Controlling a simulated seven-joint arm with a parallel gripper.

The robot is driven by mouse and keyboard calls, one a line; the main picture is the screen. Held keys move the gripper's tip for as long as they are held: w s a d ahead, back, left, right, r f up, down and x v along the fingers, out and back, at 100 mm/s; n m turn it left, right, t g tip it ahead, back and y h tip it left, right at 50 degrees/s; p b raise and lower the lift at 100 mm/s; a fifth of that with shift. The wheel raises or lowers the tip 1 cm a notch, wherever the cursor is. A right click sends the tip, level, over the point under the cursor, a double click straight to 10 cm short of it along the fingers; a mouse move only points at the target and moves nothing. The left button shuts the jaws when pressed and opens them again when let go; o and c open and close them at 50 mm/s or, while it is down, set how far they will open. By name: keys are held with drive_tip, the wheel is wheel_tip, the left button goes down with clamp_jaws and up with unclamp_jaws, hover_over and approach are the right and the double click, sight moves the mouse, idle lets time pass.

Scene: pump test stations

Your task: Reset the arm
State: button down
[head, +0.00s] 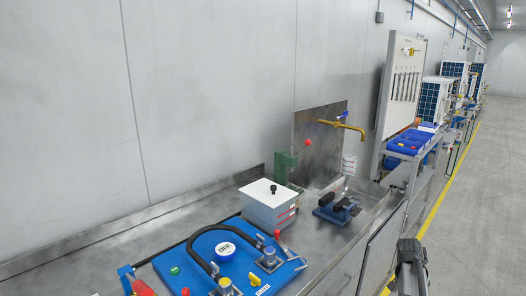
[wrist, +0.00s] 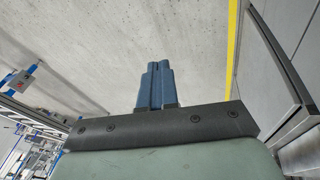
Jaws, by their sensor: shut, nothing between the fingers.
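My gripper shows in the wrist view (wrist: 156,66), with its two blue fingers together and nothing between them. It points out over bare grey concrete floor and touches nothing there. In the head view a dark grey part of my arm (head: 411,268) shows at the lower right, beside the front of the metal bench (head: 330,262). The fingertips are not visible in the head view.
On the bench are a blue panel (head: 190,262) with knobs and a black hose, a white box (head: 268,207), a dark blue vise (head: 338,208) and a brass tap (head: 342,126). A yellow floor line (head: 446,180) runs alongside. The aisle floor (head: 490,220) to the right is clear.

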drive_tip(key=s+a+f+n+g+y, duration=0.1)
drive_tip(key=s+a+f+n+g, duration=0.1)
drive_tip(key=s+a+f, duration=0.55)
drive_tip(key=s+a+f+n+g, duration=0.1)
drive_tip(key=s+a+f+n, duration=0.1)
drive_tip(key=s+a+f, duration=0.55)
drive_tip(key=s+a+f+n+g+y, duration=0.1)
drive_tip(key=s+a+f+n, duration=0.2)
drive_tip(key=s+a+f, duration=0.6)
drive_tip(key=s+a+f+n+g+y, duration=0.1)
drive_tip(key=s+a+f+n+g, duration=0.1)
drive_tip(key=s+a+f, duration=0.7)
drive_tip(key=s+f+n, duration=0.1)
drive_tip(key=s+f, duration=0.2)
drive_tip(key=s, duration=0.2)
drive_tip(key=shift+n+y, duration=0.3)
drive_tip(key=shift+r, duration=0.1)
